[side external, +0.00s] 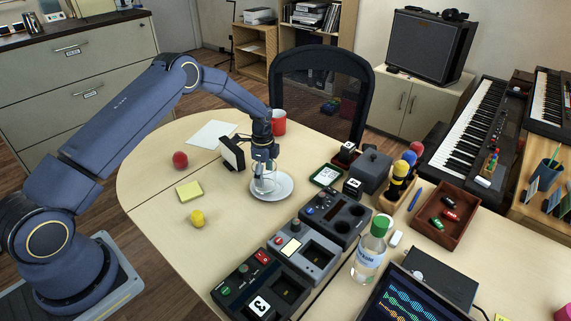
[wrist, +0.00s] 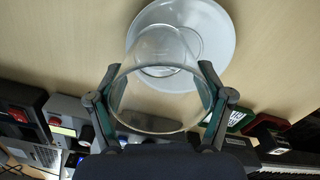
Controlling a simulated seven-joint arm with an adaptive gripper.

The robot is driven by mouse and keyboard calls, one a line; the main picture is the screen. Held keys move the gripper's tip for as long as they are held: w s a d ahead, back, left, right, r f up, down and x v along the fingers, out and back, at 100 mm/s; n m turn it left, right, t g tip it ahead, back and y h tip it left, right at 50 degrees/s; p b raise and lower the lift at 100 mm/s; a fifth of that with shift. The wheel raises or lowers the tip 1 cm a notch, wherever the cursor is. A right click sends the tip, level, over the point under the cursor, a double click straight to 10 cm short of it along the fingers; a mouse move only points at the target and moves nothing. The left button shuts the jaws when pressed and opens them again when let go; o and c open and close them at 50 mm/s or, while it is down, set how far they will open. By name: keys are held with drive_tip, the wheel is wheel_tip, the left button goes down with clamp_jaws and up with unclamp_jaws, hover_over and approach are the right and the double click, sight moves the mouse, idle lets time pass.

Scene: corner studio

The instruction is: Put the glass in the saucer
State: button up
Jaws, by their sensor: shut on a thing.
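The clear glass (wrist: 160,92) is between the two fingers of my gripper (wrist: 160,105) in the wrist view, with a finger against each side. My gripper is shut on it. The white saucer (wrist: 222,30) lies on the table behind the glass in that view. In the side external view, the saucer (side external: 284,187) is directly below my gripper (side external: 264,172), and the glass (side external: 264,185) is over the saucer's left part. I cannot tell whether the glass base touches the saucer.
Dark device boxes (side external: 336,217) stand to the right and front of the saucer. A bottle (side external: 370,252), a red mug (side external: 278,122), a red ball (side external: 180,159), a yellow object (side external: 197,218) and sticky notes (side external: 189,191) are also on the table. The tabletop left of the saucer is mostly clear.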

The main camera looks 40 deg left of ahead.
drive_tip(key=shift+f, duration=0.25)
drive_tip(key=shift+f, duration=0.35)
drive_tip(key=o, duration=1.3)
